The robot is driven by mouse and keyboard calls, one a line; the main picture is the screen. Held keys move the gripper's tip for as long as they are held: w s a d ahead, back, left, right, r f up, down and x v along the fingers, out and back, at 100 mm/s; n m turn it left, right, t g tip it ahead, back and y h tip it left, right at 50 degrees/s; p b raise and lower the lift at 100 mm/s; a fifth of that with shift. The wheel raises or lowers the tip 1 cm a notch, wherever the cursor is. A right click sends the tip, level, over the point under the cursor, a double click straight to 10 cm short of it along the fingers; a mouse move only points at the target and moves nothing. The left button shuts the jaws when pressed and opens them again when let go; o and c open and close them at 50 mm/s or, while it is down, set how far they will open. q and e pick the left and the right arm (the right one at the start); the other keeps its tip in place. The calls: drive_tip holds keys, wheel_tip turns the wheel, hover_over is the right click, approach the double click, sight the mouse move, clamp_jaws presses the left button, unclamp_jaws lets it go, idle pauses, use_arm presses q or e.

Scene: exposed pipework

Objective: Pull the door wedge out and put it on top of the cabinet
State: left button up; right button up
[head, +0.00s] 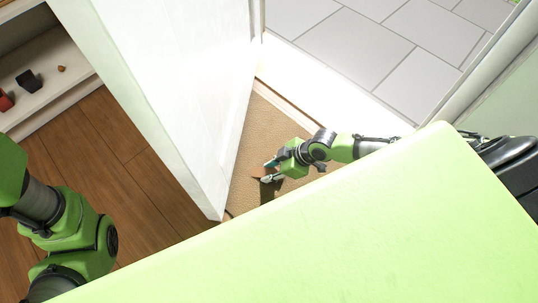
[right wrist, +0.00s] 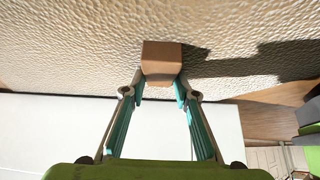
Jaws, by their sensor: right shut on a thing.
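The door wedge is a small brown block (right wrist: 162,60), seen between the fingertips in the right wrist view against the beige textured mat. In the head view only a small brown bit of it (head: 257,172) shows, close to the door's lower edge. My right gripper (head: 267,171) is shut on the wedge, low over the mat; its teal-lined fingers (right wrist: 160,88) sit on either side of it. I cannot tell whether the wedge touches the mat or the door. Of my left arm only links show at the left; its gripper is out of view. No cabinet top can be made out for sure.
The white door (head: 190,90) stands open beside the mat (head: 245,200). A pale shelf unit (head: 60,75) with small dark, red and orange things is at upper left, above wooden floor (head: 105,135). Grey paving (head: 350,40) lies beyond the white threshold (head: 320,85).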

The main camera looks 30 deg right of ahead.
drive_tip(key=o, duration=1.2)
drive_tip(key=v, duration=1.2)
